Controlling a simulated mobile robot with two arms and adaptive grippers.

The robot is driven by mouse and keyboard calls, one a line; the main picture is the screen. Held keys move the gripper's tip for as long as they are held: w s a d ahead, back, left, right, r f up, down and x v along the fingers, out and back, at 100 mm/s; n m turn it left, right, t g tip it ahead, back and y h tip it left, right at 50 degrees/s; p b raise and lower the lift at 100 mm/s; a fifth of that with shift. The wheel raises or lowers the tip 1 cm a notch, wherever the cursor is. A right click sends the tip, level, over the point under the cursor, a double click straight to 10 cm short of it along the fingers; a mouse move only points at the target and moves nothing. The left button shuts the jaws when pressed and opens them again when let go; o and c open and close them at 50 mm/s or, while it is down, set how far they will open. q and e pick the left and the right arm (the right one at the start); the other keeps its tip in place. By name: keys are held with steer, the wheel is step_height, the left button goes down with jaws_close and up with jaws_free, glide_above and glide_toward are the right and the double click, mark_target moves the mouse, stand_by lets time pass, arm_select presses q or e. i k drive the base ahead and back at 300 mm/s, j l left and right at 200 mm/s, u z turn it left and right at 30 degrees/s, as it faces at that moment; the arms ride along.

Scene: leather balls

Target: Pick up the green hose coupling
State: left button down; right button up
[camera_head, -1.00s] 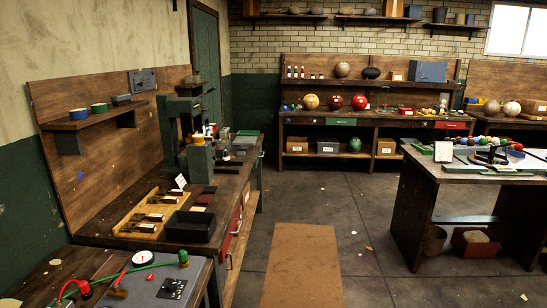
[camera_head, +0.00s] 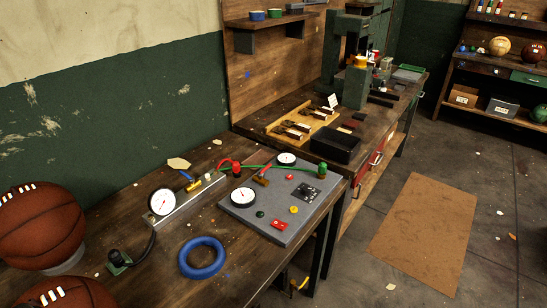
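The green hose coupling (camera_head: 322,170) stands at the back right corner of a grey panel (camera_head: 286,232) on the near workbench. It is small and upright, with a green hose (camera_head: 285,166) running left from it toward a red coupling (camera_head: 237,167). Neither of my grippers shows in the head view.
The bench (camera_head: 150,272) also holds a blue ring (camera_head: 202,257), a gauge on a metal bar (camera_head: 162,202), and two more gauges by the panel. Brown leather balls (camera_head: 40,228) sit at the left. Beyond is a second bench with a black tray (camera_head: 335,145). Floor at right is clear around a brown mat (camera_head: 425,232).

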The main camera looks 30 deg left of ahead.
mark_target(323, 166)
steer(key=i+u, duration=0.15)
steer(key=u, duration=0.25)
steer(key=i+l+u, duration=0.15)
steer(key=u, duration=0.3)
steer(key=i+l+u, duration=0.1)
steer(key=u, duration=0.3)
steer(key=i+l+u, duration=0.1)
steer(key=l, duration=0.25)
steer(key=i+l, duration=0.2)
steer(key=i+l+u, duration=0.15)
steer(key=l, duration=0.3)
steer(key=i+l, duration=0.15)
steer(key=l, duration=0.2)
steer(key=i+l+u, duration=0.15)
steer(key=l, duration=0.2)
